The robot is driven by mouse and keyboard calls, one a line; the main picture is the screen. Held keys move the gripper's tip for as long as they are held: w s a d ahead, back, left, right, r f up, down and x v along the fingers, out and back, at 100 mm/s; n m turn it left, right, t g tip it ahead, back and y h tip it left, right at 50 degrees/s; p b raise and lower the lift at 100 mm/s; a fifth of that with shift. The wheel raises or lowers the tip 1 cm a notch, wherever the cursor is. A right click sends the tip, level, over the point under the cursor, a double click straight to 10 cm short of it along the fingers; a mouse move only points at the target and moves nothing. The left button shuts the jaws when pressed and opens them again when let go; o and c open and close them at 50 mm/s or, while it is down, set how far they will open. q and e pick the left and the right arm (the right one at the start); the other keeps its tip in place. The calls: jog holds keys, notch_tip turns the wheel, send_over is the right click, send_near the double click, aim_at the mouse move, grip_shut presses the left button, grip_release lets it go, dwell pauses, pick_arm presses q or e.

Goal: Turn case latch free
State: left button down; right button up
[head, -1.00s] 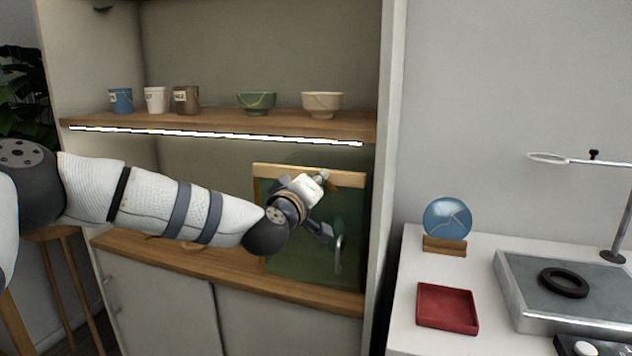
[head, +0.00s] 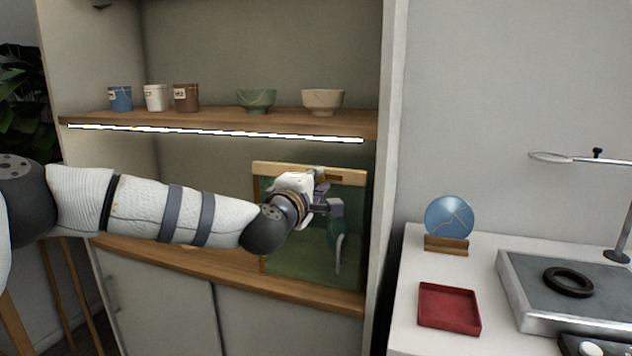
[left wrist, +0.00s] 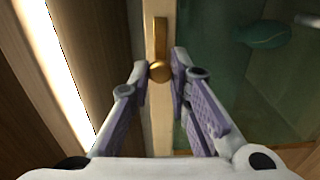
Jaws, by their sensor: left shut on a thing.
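The case (head: 285,255) stands in the lower bay of the cabinet, with a wooden frame and a dark green glass front. Its latch (left wrist: 160,38) is a brass bar with a round knob, lying along the wooden rail in the left wrist view. My left gripper (left wrist: 159,68) has its purple-padded fingers on both sides of the knob and is shut on it. In the head view my left gripper (head: 328,197) is at the upper part of the case, and my wrist partly hides the rail. My right gripper is not in view.
A wooden shelf (head: 220,119) with a light strip runs above the case, carrying mugs and bowls. The cabinet's side wall (head: 385,180) is close on the right. A white table holds a red tray (head: 448,307), a blue disc (head: 449,216) and a grey stand (head: 520,292).

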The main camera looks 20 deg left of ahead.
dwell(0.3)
pick_arm(q)
jog(key=c, duration=1.5)
grip_release()
jog(key=s, duration=1.2)
jog(key=shift+a, duration=0.2)
